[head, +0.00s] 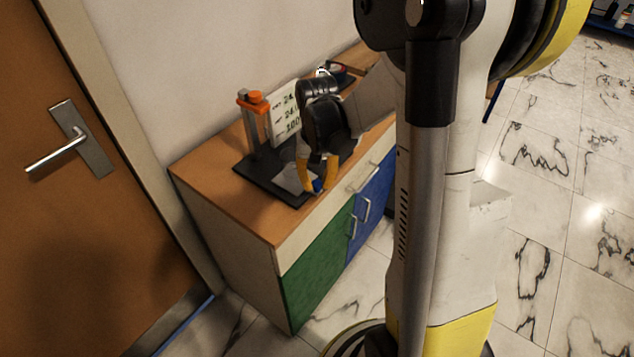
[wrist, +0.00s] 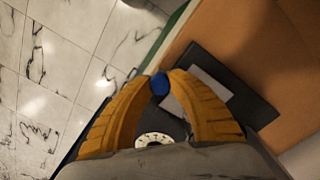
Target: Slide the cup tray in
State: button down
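The cup tray looks like a light grey plate (head: 290,179) on the black base of the rig (head: 262,182), on top of the cabinet. It also shows in the wrist view (wrist: 212,88), partly behind my right-hand finger. A blue knob (wrist: 160,84) is at the tray's front edge; in the head view it is a small blue patch (head: 318,186). My gripper (wrist: 162,80) has its two yellow fingertips closed in on either side of the knob, and they appear to touch it. In the head view my gripper (head: 318,180) is over the front edge of the base.
A clear post with an orange top (head: 256,112) rises from the base, beside a white display panel with numbers (head: 285,115). A round white dial (wrist: 153,138) shows partly above my gripper's body in the wrist view. The cabinet top (head: 210,160) is bare at left.

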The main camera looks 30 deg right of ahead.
jog(key=w+a, duration=0.1)
jog(key=w, duration=0.1)
jog(key=w+a, duration=0.1)
jog(key=w, duration=0.2)
jog(key=w+a, duration=0.1)
jog(key=w, duration=0.2)
jog(key=shift+w, duration=0.15)
jog(key=c, duration=1.2)
grip_release()
jog(key=shift+w, duration=0.15)
notch_tip(320, 180, up, 12)
jog(key=shift+a, duration=0.1)
